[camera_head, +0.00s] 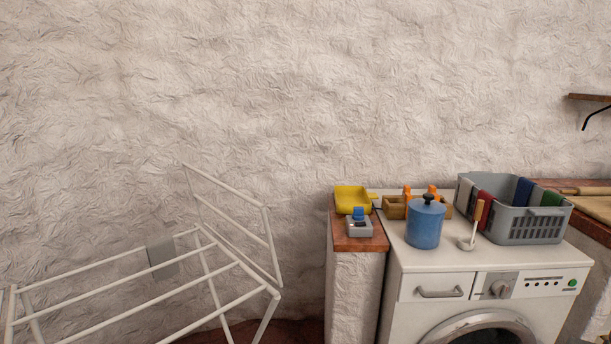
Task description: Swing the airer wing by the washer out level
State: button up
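The white wire airer (150,278) stands at the lower left, its left and lower parts cut off by the frame. Its wing (236,190) on the side by the washer stands up steeply from the airer's right edge, leaning a little left, with its outer rail highest. The wing's lower edge meets the airer's top near its right end rail. The white washer (430,286) stands to the right, beyond a narrow brick-topped pier. My gripper is not in view.
A gap of floor lies between airer and pier (355,290). A grey cloth-like piece (162,258) hangs on the airer. A blue canister (425,225) and grey basket (530,226) stand on the washer.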

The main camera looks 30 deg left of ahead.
aim_at(270, 246)
jog(key=u, duration=2.25)
jog(key=i, duration=0.15)
jog(key=z, duration=0.3)
jog(key=k, duration=0.55)
jog(key=z, duration=0.55)
jog(key=i, duration=0.8)
jog(key=u, duration=0.2)
